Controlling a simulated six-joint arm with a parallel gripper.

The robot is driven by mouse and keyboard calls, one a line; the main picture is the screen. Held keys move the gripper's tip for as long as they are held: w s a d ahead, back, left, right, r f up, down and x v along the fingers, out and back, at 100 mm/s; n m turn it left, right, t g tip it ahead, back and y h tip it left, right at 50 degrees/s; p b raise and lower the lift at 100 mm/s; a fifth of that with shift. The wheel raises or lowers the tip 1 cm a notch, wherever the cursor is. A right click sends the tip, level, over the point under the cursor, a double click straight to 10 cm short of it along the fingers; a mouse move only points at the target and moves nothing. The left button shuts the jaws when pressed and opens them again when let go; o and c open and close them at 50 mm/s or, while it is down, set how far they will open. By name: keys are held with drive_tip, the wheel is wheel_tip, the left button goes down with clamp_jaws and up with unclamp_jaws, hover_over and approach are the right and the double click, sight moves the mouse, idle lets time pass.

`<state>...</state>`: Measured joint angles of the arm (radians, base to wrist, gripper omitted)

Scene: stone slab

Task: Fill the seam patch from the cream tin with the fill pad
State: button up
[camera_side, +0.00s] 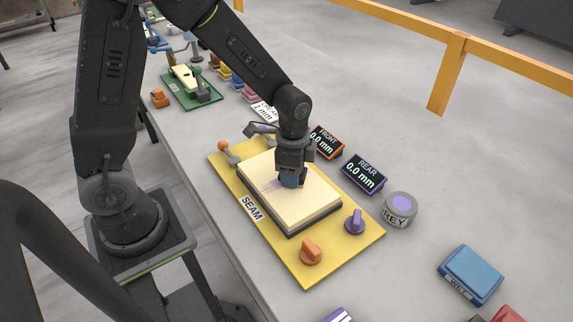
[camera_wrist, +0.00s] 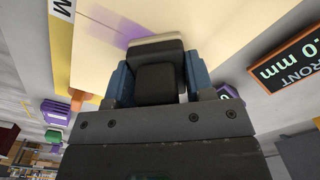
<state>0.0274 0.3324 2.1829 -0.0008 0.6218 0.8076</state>
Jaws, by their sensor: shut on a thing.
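A grey tin (camera_side: 399,212) with purple contents reads "REY". I cannot make out a cream tin.
FRONT (camera_side: 326,142) and REAR (camera_side: 363,174) displays both read 0.0 mm. An orange knob (camera_side: 311,252) and a purple knob (camera_side: 355,221) stand on the board. A blue block (camera_side: 470,275) lies at the right. A green board (camera_side: 191,91) stands farther back.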

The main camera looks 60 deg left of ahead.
drive_tip(key=shift+s+d, duration=0.1)
drive_tip(key=shift+d, duration=0.5)
drive_tip(key=shift+w, duration=1.05)
drive_tip(key=shift+a, duration=2.05)
drive_tip(key=shift+r, duration=3)
wheel_tip(320, 180, up, 3)
drive_tip(key=shift+f, duration=0.1)
